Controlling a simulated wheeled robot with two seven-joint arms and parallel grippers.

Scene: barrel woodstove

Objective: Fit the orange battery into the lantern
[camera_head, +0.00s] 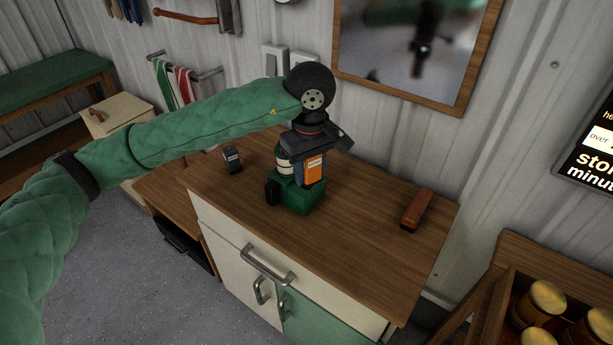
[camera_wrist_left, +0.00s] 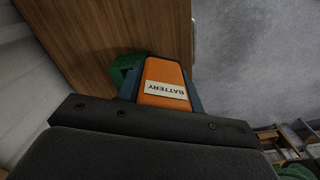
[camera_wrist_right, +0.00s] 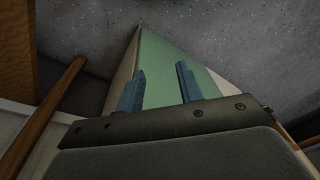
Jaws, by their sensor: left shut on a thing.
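My left gripper (camera_head: 311,172) is shut on the orange battery (camera_head: 315,166), pointing down over the lantern (camera_head: 297,197) on the wooden worktop. The lantern has a green base and a pale, green-topped part behind the gripper. The battery's lower end is right by the green base; I cannot tell if it touches or sits inside. In the left wrist view the battery (camera_wrist_left: 165,80) stands between the blue fingers, its label facing the camera, with part of the green lantern (camera_wrist_left: 125,68) behind it. My right gripper (camera_wrist_right: 158,82) is open and empty, over a green panel.
A small black block with a pale label (camera_head: 232,160) stands on the worktop (camera_head: 345,235), left of the lantern. A reddish-brown bar-shaped thing (camera_head: 416,209) lies near the right edge. The worktop between is clear. A wooden crate with jars (camera_head: 545,300) is at lower right.

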